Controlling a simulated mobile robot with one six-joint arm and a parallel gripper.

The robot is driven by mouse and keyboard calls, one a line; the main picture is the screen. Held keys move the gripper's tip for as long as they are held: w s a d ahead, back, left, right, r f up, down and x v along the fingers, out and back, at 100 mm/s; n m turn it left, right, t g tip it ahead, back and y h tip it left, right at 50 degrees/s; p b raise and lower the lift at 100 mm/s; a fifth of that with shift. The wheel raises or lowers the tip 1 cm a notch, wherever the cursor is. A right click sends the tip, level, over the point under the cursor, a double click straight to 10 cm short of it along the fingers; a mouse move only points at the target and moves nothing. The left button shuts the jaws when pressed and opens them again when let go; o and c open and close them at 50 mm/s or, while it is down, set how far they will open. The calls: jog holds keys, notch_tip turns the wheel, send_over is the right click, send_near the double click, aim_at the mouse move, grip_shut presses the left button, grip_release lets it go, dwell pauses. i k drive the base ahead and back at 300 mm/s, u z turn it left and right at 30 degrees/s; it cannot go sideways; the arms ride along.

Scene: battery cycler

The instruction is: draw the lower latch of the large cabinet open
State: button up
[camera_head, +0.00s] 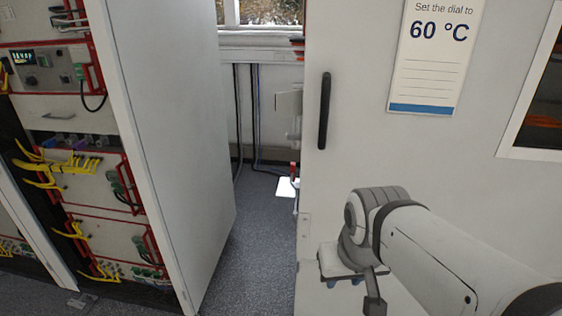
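The large cabinet (395,150) fills the right side, with a pale front and a vertical black handle (324,111). Along its left edge, small fittings stick out into the gap. A low one with red and dark parts (294,178) looks like the lower latch; it is small and partly hidden by the cabinet's edge, so I cannot tell its position. Another red fitting (298,42) shows higher on the same edge. My gripper (350,286) is in front of the cabinet, below and right of the black handle and the low fitting, apart from both. Its fingers are not clear.
A rack (178,110) with a pale side panel stands at left, with yellow cables (65,162) on its front. A carpeted gap (262,215) lies between rack and cabinet. A grey box (288,104) juts into it. A sign (437,60) reads "Set the dial to 60 °C".

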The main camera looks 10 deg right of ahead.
aim_at(293, 166)
jog(key=u, duration=0.05)
jog(key=k, duration=0.3)
jog(key=u, duration=0.7)
jog(key=i, duration=2.1)
jog(key=z, duration=0.25)
